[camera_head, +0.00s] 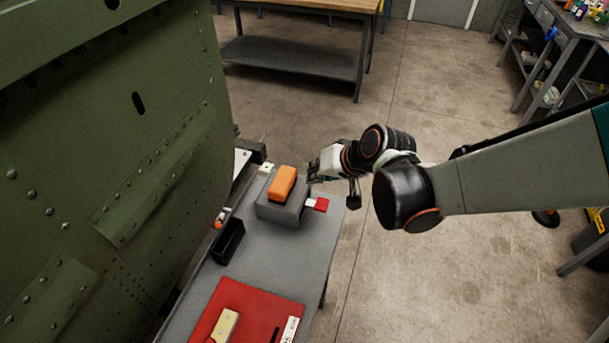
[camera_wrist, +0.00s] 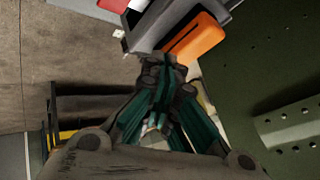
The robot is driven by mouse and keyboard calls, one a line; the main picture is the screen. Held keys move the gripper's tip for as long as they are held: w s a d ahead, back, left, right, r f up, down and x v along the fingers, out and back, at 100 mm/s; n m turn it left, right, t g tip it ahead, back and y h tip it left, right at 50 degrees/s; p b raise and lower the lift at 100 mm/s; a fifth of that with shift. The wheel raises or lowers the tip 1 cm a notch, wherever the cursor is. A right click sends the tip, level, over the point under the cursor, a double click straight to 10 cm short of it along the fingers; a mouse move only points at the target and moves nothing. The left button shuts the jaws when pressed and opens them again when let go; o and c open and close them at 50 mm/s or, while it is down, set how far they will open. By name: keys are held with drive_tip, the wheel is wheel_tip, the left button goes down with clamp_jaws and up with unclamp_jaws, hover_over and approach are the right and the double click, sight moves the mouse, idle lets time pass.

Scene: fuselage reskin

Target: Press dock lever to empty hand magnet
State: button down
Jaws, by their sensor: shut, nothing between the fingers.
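The dock (camera_head: 289,212) is a grey box on the grey bench top, with an orange block (camera_head: 283,181), likely the hand magnet, on top. A red tab (camera_head: 321,204) with a white part beside it sticks out from the dock's right side, likely the lever. My gripper (camera_head: 313,172) is shut and empty, just behind and right of the orange block. In the wrist view the closed fingertips (camera_wrist: 167,68) are close to the orange block (camera_wrist: 197,42) and the grey dock (camera_wrist: 150,28). I cannot tell whether the fingers touch anything.
The green riveted fuselage skin (camera_head: 110,150) rises close on the left. A black open tray (camera_head: 228,242) and a red mat (camera_head: 255,301) with a pale yellow tool (camera_head: 225,325) lie nearer on the bench. Open floor is to the right.

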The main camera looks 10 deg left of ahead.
sight(317, 204)
drive_tip(key=shift+w+d+f+b, duration=0.1)
drive_tip(key=shift+d+f+b, duration=0.1)
drive_tip(key=shift+f+b, duration=1.15)
drive_tip(key=shift+w+d+f+b, duration=0.15)
drive_tip(key=shift+f+b, duration=0.65)
drive_tip(key=shift+f, duration=0.9)
drive_tip(key=shift+s+f, duration=0.1)
drive_tip(key=shift+f, duration=0.05)
drive_tip(key=shift+f+b, duration=0.3)
drive_tip(key=shift+b, duration=0.15)
